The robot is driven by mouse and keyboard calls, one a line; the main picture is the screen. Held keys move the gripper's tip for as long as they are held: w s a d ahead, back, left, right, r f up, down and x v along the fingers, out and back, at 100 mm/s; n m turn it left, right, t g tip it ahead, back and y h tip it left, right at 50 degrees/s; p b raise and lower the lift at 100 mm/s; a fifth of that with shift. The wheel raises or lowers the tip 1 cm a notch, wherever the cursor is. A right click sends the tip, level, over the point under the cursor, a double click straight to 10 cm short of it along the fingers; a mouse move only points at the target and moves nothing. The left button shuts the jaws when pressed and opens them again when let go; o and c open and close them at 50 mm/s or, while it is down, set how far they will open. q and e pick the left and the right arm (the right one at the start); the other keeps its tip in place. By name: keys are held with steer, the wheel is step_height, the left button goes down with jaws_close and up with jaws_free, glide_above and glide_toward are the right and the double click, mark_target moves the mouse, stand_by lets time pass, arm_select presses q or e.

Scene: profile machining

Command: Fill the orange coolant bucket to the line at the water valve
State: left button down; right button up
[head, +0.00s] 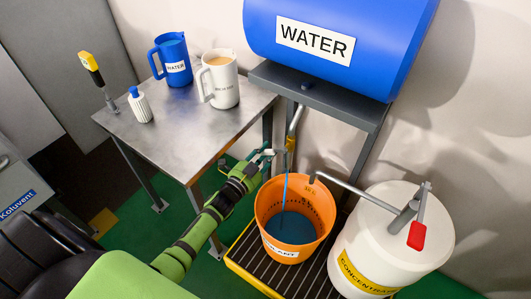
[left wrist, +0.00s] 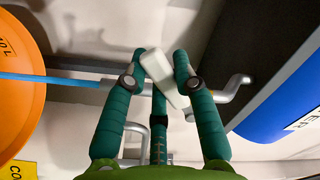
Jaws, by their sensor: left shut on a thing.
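The orange coolant bucket (head: 268,212) stands on the slatted tray under the water valve (head: 290,144). A thin blue stream (head: 284,190) runs from the valve's spout into the bucket. Blue water (head: 290,228) covers the bucket's bottom, with bare orange wall and dark scale marks above it. In the left wrist view, the stream (left wrist: 60,79) also shows beside the bucket (left wrist: 22,85). My left gripper (head: 268,156) is shut on the pale valve handle (left wrist: 163,76), left of the valve. My right gripper is not in view.
A white concentrate drum (head: 385,235) with a red-handled pump (head: 417,235) stands right of the bucket. The blue water tank (head: 340,65) is above. A steel table (head: 180,130) holds a blue jug (head: 172,60), a white jug (head: 220,80), a small bottle (head: 140,105) and a yellow-topped tool (head: 92,68).

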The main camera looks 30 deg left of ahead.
arm_select(q)
steer(key=c, duration=1)
jaws_free()
steer(key=shift+o, duration=0.2)
steer(key=s+a, duration=0.1)
steer(key=s, duration=1.1)
steer(key=shift+a, duration=0.3)
